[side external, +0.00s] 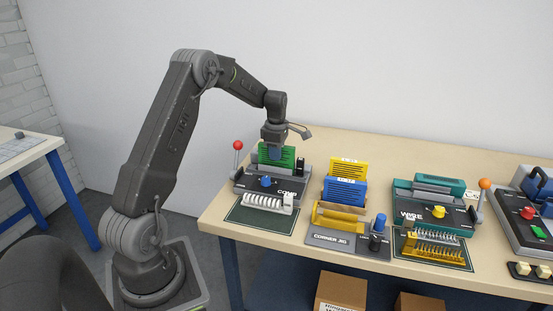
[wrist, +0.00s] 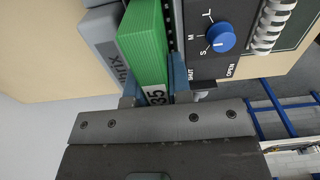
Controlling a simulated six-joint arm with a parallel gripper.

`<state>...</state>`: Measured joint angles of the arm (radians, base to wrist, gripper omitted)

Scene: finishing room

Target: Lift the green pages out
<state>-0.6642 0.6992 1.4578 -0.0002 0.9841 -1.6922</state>
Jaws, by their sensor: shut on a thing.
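The green pages (side external: 289,156) stand upright in the black and grey comb punch (side external: 244,183) at the left of the bench. In the wrist view the green block (wrist: 145,45) stands between a grey block with partly hidden lettering and the black panel with a blue knob (wrist: 221,38). My gripper (side external: 275,150) reaches down from above, with a finger on either side of the pages. In the wrist view my gripper (wrist: 155,92) is shut on their end, by a white label reading 35. I cannot tell whether their lower edge is clear of the slot.
A red-balled lever (side external: 238,146) stands left of the punch. A white comb (side external: 268,202) lies in front. The yellow and blue pages (side external: 345,190) of the corner machine and the teal wire machine (side external: 430,192) stand to the right. The bench behind is clear.

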